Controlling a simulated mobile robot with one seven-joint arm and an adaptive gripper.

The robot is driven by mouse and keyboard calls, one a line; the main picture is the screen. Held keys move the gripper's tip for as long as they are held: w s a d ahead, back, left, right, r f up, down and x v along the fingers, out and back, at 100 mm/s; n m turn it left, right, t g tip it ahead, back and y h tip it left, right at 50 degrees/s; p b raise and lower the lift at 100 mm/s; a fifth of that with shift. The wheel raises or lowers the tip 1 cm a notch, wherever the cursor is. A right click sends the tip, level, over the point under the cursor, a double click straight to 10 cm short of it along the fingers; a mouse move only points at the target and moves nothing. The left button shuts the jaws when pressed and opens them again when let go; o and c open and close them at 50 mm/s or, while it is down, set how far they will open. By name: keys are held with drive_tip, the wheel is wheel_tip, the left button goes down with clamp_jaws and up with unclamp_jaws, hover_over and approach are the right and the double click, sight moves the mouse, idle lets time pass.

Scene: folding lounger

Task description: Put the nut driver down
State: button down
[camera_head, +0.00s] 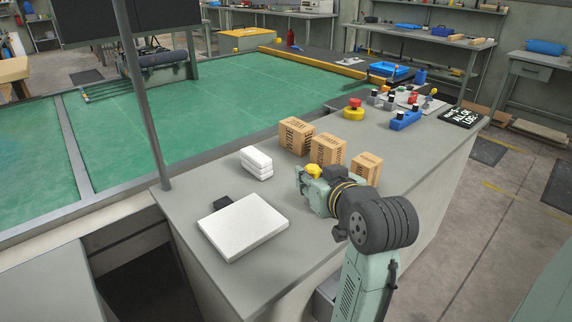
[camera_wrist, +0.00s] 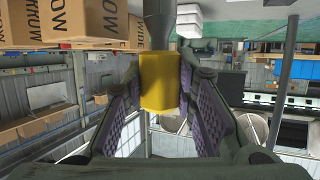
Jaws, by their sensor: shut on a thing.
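The nut driver has a yellow handle (camera_wrist: 160,82) and a dark grey shaft (camera_wrist: 156,22). In the wrist view, my gripper (camera_wrist: 160,95) is shut on the handle, with one padded finger on each side. The shaft points away from the palm. In the head view, my gripper (camera_head: 313,180) is over the grey counter (camera_head: 190,200), just in front of the cardboard boxes. A yellow bit of the nut driver (camera_head: 314,170) shows at its end. The shaft is hard to make out there, and I cannot tell how high the nut driver is above the counter.
Three cardboard boxes (camera_head: 327,150) stand close behind my gripper. A white stack (camera_head: 257,164) and a flat white slab (camera_head: 243,226) with a black piece (camera_head: 222,201) lie to the left. A yellow round object (camera_head: 354,112) and blue block (camera_head: 405,121) are farther back. Bare counter lies between slab and gripper.

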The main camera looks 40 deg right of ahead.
drive_tip(key=shift+w+a+p+x, duration=0.15)
drive_tip(key=shift+a+p+x, duration=0.45)
drive_tip(key=shift+x, duration=1.75)
drive_tip(key=shift+w+a+p+x, duration=0.15)
drive_tip(key=shift+a+p+x, duration=0.45)
drive_tip(key=shift+x, duration=1.75)
drive_tip(key=shift+w+a+p+x, duration=0.25)
drive_tip(key=shift+p+x, duration=0.55)
drive_tip(key=shift+x, duration=1.55)
drive_tip(key=shift+f, duration=0.1)
drive_tip(key=shift+f, duration=0.15)
drive_tip(key=c, duration=1.3)
unclamp_jaws()
